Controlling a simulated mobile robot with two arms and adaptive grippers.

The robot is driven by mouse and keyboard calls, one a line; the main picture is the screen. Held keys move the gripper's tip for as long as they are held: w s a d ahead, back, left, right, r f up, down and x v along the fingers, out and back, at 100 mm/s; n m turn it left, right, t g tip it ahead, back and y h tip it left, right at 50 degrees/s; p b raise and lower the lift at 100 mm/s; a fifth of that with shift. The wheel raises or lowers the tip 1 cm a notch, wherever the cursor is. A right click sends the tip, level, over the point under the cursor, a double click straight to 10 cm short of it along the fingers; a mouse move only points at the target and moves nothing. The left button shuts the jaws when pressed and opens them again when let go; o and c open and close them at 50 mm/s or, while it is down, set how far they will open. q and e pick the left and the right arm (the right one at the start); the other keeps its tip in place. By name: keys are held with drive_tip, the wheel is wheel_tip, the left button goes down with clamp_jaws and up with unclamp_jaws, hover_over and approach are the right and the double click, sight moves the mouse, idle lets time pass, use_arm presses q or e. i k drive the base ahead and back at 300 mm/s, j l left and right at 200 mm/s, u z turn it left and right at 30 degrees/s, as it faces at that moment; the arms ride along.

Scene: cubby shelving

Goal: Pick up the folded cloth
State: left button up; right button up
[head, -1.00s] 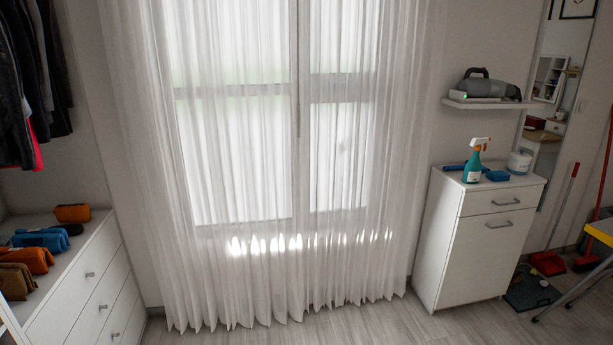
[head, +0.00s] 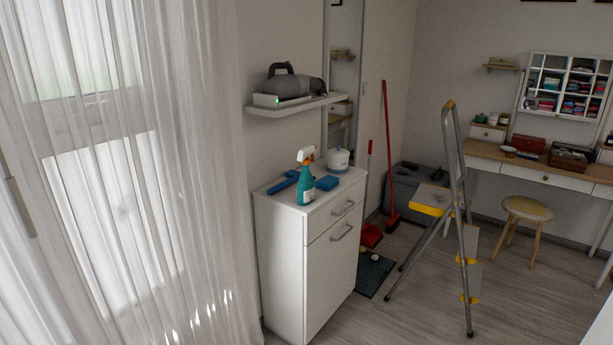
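A white cubby shelf (head: 572,57) hangs on the far wall above the desk at the right. Its compartments hold small coloured items that look like folded cloths (head: 547,83); they are too small to tell apart. Neither of my grippers is in view.
A grey stepladder (head: 462,210) stands before the desk (head: 480,151) and stool (head: 527,209). Floor (head: 530,290) at the lower right is clear.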

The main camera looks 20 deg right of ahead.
sight(327, 183)
drive_tip(key=i+l+z, duration=0.15)
drive_tip(key=z, duration=0.25)
drive_tip(key=i+z, duration=0.95)
drive_tip(key=z, duration=0.2)
